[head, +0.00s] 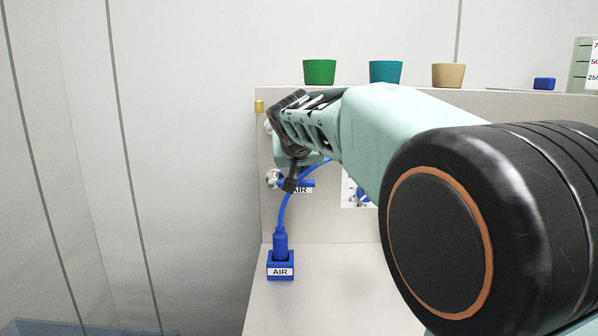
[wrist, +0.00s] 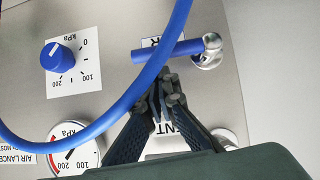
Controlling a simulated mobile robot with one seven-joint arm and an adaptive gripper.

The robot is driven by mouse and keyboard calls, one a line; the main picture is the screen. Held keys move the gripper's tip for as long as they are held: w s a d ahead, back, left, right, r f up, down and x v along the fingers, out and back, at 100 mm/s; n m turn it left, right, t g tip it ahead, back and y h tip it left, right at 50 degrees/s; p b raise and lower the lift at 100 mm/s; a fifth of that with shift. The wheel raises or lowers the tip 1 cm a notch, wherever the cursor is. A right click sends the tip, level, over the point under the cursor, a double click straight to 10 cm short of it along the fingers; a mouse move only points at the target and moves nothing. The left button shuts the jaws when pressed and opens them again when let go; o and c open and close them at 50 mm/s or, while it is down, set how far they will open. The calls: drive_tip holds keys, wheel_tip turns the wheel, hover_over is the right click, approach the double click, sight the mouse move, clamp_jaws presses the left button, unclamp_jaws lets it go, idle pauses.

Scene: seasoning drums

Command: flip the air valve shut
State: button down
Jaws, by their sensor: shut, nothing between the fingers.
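The air valve is a silver fitting (head: 273,179) on the pale panel. Its blue lever (head: 308,184) lies level and points right, partly behind my fingertips. In the wrist view, which is upside down, the lever (wrist: 165,51) extends left from the silver fitting (wrist: 209,52) and partly covers a label. My gripper (wrist: 168,86) is shut and empty, its tips just beside the lever's long side; I cannot tell if they touch. In the head view my gripper (head: 290,184) hangs tips-down in front of the valve.
A blue hose (wrist: 140,87) loops across the wrist view; it runs down to a plug in the blue AIR block (head: 280,265). A blue kPa knob (wrist: 56,56) and a round gauge (wrist: 72,148) are on the panel. Green, teal and tan cups (head: 319,72) stand on top.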

drive_tip(key=d+r+v, duration=0.1)
drive_tip(key=v, duration=1)
drive_tip(key=shift+a+r, duration=0.35)
drive_tip(key=shift+a, duration=0.2)
drive_tip(key=shift+w, duration=0.15)
